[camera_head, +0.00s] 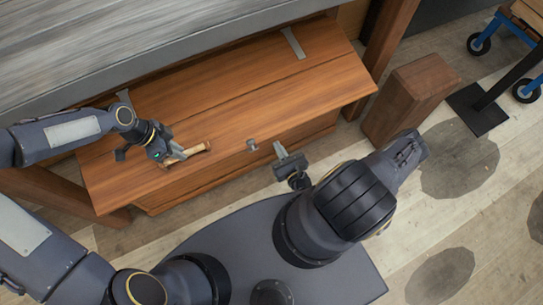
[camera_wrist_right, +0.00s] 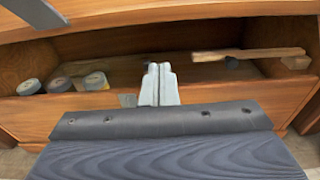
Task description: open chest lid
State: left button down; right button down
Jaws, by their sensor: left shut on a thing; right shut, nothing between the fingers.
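The brown wooden chest (camera_head: 240,169) stands under a grey bench top. Its lid (camera_head: 235,105) slopes, with its front edge overhanging the body. In the right wrist view a gap shows between the lid edge (camera_wrist_right: 190,18) and the chest's front wall (camera_wrist_right: 215,93), so the lid is partly raised. My left gripper (camera_head: 170,157) is shut on a short light wooden bar (camera_head: 190,153) at the lid's face; whether the bar is fixed to the lid is unclear. My right gripper (camera_head: 281,153) is shut and empty by the chest front; its fingers (camera_wrist_right: 158,84) show before the gap.
Inside the chest are several round tins or rolls (camera_wrist_right: 95,80) at the left and a wooden stick (camera_wrist_right: 248,53) at the right. The grey bench top (camera_head: 130,45) hangs over the lid's back. A wooden post (camera_head: 408,98) stands right of the chest. Floor farther right is partly clear.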

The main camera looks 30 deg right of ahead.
aim_at(276, 136)
pick_arm(q)
jog(key=shift+w+a+r, duration=0.1)
jog(key=shift+w+r, duration=0.05)
jog(key=shift+w, duration=0.3)
pick_arm(e)
jog(key=shift+w+r, duration=0.2)
jog(key=shift+r, duration=0.75)
jog(key=shift+w+r, duration=0.2)
jog(key=shift+r, duration=0.75)
jog(key=shift+s+r, duration=0.2)
jog(key=shift+r, duration=1.05)
pick_arm(q)
jog(key=c, duration=1.3)
grip_release()
jog(key=shift+f, duration=0.2)
jog(key=shift+s, duration=0.1)
pick_arm(e)
jog(key=shift+f, duration=0.1)
pick_arm(q)
jog(key=shift+r, duration=0.1)
